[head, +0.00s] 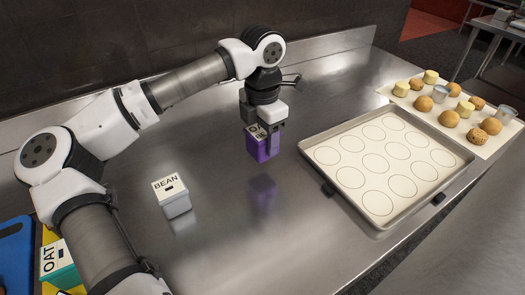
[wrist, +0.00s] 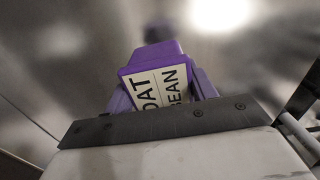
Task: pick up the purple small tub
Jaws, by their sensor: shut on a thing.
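The purple small tub (head: 259,147) is in my gripper (head: 271,138), near the middle of the head view. My gripper is shut on it. The tub appears to be held above the steel counter, with its purple reflection below and apart from it. In the wrist view the tub (wrist: 150,55) shows its purple rim and a white label with black letters, partly covered by the gripper's edge.
A white tub labelled BEAN (head: 178,207) stands on the counter (head: 235,235) to the left. A teal tub labelled OAT (head: 62,277) is at the lower left by a blue board (head: 15,265). A tray with printed circles (head: 330,188) lies right.

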